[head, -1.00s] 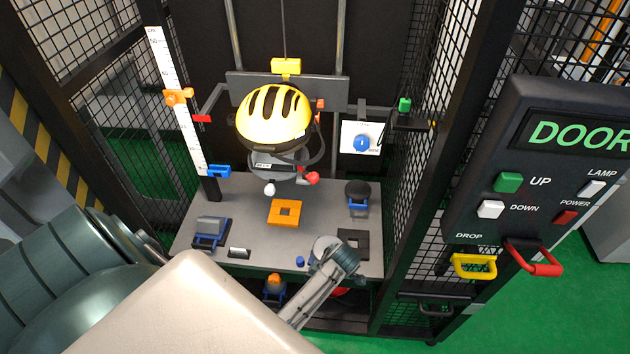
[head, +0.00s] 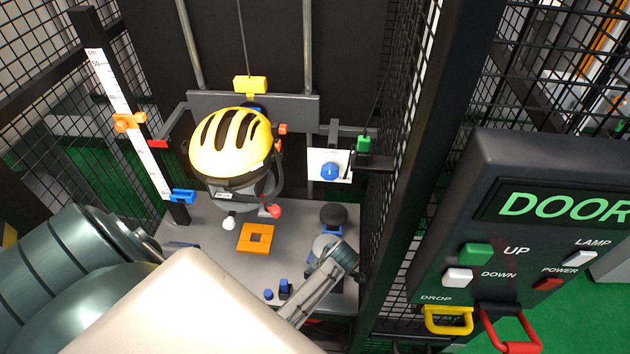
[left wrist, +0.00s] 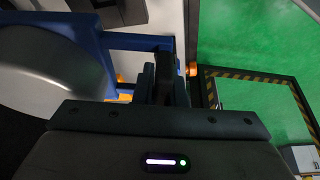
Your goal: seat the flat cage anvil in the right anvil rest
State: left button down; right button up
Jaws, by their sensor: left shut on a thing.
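My left gripper (head: 335,262) is shut on the flat cage anvil (head: 323,243), a pale grey disc with blue framing. In the left wrist view, the dark fingers (left wrist: 166,88) close at the blue frame, and the grey disc (left wrist: 45,60) fills the left side. In the head view, the gripper and anvil are over the right side of the grey base plate (head: 205,222), just in front of the black domed anvil (head: 334,214). The right anvil rest is hidden behind my gripper, so I cannot tell whether the anvil touches it. My right gripper is not in view.
Small blue parts (head: 285,287) stand near the plate's front. A dark mesh post (head: 410,170) and the control panel (head: 530,240) are at right.

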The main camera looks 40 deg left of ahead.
pick_arm(q)
jog(key=shift+w+f, duration=0.15)
jog(key=shift+w, duration=0.05)
notch_tip(320, 180, down, 7)
jog(key=b, duration=0.5)
jog(key=shift+r, duration=0.2)
notch_tip(320, 180, down, 3)
jog(key=b, duration=0.3)
jog(key=shift+s+f, duration=0.1)
jog(key=shift+f, duration=0.05)
jog(key=shift+f+b, duration=0.85)
jog(key=shift+f, duration=0.4)
jog(key=shift+f, duration=0.1)
